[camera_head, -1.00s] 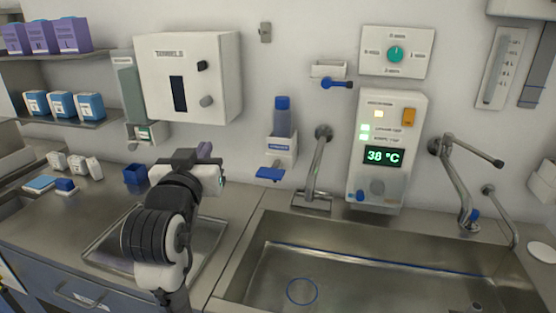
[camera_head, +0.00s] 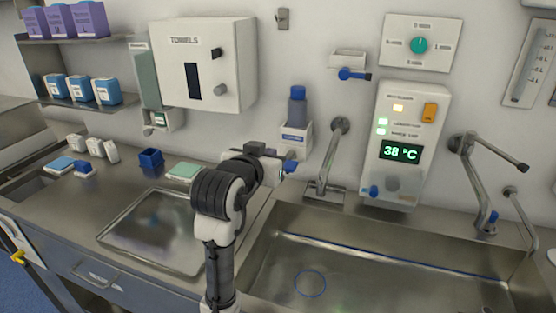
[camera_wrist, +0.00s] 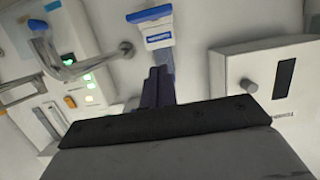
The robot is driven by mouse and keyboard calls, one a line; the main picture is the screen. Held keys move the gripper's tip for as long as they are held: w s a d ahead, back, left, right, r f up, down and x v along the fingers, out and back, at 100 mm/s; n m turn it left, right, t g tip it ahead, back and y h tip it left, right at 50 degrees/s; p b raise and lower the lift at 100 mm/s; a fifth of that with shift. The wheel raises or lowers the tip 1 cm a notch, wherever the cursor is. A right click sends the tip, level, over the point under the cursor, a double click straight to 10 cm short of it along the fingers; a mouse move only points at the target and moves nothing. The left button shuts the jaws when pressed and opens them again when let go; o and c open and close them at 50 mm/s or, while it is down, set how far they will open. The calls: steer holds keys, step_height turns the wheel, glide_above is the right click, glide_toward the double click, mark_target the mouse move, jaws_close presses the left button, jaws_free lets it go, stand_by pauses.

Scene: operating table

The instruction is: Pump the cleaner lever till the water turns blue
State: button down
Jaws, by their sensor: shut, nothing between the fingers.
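The cleaner dispenser is a white wall holder (camera_head: 295,138) with a blue bottle (camera_head: 297,110) in it, left of the tap. Its blue lever (camera_head: 291,166) sticks out below and is partly hidden by my gripper (camera_head: 280,170). In the wrist view the scene is upside down: the lever (camera_wrist: 149,13) is at the top, and the shut, empty fingers (camera_wrist: 158,84) point up toward the holder (camera_wrist: 156,40). I cannot tell whether the fingers touch the lever. The sink basin (camera_head: 390,250) shows a grey, uncoloured bottom with a blue ring (camera_head: 310,283).
A bent tap (camera_head: 328,165) stands just right of the dispenser, beside a control panel (camera_head: 405,145) reading 38 °C. A towel box (camera_head: 200,65) hangs to the left. A metal tray (camera_head: 150,235) lies on the counter. More pipes (camera_head: 475,170) are at the right.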

steer(key=w+d+f+p, duration=0.2)
steer(key=w+f+p, duration=0.1)
steer(key=w+f, duration=0.2)
steer(key=shift+w+f, duration=0.3)
steer(key=shift+w, duration=0.3)
steer(key=shift+f, duration=0.15)
